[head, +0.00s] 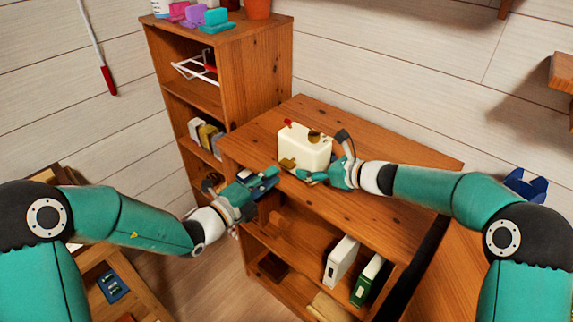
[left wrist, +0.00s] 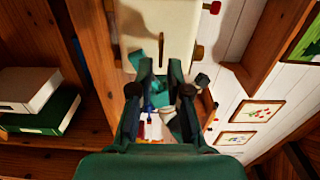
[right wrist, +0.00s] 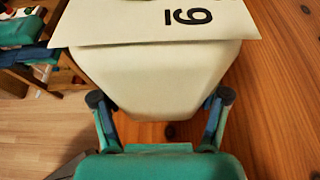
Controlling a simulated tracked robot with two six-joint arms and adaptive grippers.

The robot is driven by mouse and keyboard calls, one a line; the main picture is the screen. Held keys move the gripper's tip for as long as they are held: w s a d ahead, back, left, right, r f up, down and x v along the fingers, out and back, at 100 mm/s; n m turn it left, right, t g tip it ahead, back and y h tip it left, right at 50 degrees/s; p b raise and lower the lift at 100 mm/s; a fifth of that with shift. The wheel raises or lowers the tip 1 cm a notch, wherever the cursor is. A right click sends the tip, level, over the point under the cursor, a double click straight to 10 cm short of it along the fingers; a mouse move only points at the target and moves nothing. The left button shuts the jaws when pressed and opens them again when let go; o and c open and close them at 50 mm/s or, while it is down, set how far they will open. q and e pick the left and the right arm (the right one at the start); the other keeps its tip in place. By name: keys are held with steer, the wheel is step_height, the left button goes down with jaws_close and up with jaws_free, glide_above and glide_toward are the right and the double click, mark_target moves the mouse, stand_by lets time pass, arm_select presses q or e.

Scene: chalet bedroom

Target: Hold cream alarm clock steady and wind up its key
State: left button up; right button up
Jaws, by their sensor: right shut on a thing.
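The cream alarm clock (head: 303,149) stands on the wooden cabinet top, with a red knob (head: 288,123) on its upper side. A brass-brown piece (head: 288,163), perhaps the key, shows low on its left side. My right gripper (head: 327,172) is shut on the clock body; the right wrist view shows the clock (right wrist: 155,75) between its fingers, with part of a numbered face above. In the left wrist view the clock (left wrist: 160,20) lies beyond the fingertips.
The wooden cabinet (head: 410,160) has a clear top to the right of the clock. Its lower shelves hold a white binder (head: 341,262) and a green binder (head: 367,280). A taller bookcase (head: 255,75) stands behind on the left.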

mark_target(286, 164)
arm_select(q)
steer(key=x, duration=0.6)
steer(key=shift+d, duration=0.1)
jaws_close()
